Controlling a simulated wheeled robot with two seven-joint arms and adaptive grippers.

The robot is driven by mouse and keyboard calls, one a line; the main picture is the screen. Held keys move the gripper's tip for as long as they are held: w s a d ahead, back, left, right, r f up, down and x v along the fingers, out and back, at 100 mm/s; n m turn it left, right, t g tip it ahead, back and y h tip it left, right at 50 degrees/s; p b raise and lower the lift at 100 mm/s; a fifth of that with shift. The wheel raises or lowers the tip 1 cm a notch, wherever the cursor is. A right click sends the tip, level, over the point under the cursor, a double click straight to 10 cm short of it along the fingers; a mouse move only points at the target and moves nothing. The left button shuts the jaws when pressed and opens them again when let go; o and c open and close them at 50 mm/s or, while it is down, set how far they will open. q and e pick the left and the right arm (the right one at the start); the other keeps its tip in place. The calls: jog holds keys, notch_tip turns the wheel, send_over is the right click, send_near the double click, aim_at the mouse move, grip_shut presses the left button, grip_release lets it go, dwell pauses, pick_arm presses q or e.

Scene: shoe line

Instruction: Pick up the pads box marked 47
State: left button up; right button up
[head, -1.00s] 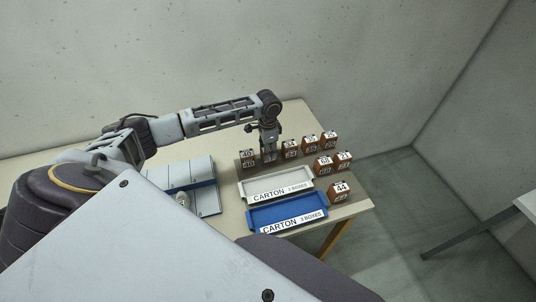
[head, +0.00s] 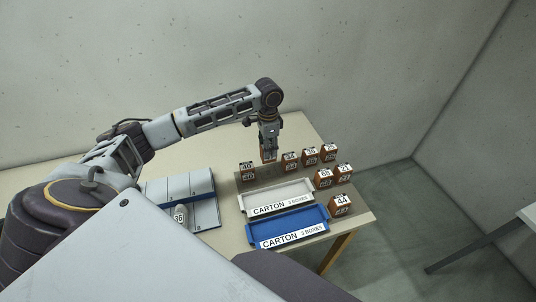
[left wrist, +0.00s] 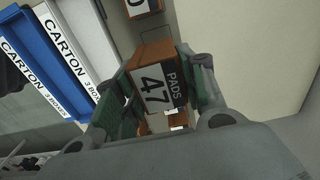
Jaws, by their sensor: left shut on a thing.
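The pads box marked 47 (left wrist: 154,82) is brown with a black and white label and shows large in the left wrist view. My left gripper (head: 268,146) is shut on it, with a green-padded finger on either side of the box. In the head view the box (head: 269,156) hangs below the gripper, behind the white carton tray, and seems to be above the table. Its number is not readable there. My right gripper is not in view.
Other boxes stand close by: 40 (head: 248,173) to the left, 34 (head: 290,162) to the right, and 44 (head: 340,206) near the right edge. A white carton tray (head: 243,203) and a blue carton tray (head: 253,236) lie in front. A grey case (head: 203,190) lies left.

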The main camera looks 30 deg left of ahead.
pick_arm(q)
jog(key=shift+r, duration=0.75)
jog(key=shift+d+f, duration=0.1)
jog(key=shift+f, duration=0.1)
